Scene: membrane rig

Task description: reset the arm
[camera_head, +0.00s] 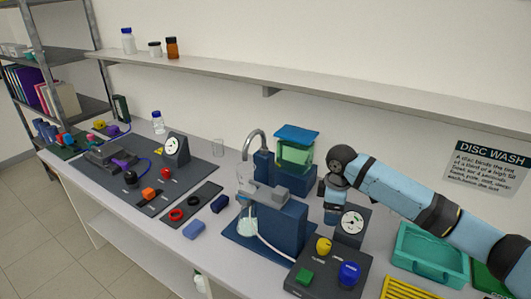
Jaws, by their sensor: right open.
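My right arm comes in from the right edge, light blue with dark joints, and bends down at its wrist. My right gripper (333,216) is small in the view, beside a dark block with a round white gauge (351,222), and it points down. It is open, and I see nothing held in it. I cannot tell whether it touches the gauge block. My left gripper and left arm are out of view.
A blue rig with a curved spout and flask (247,222) stands left of the gripper, with a green-and-blue container (295,152) behind. A dark knob box (325,272) is in front. A teal tray (430,252) lies right, under my arm. A shelf (300,84) runs above.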

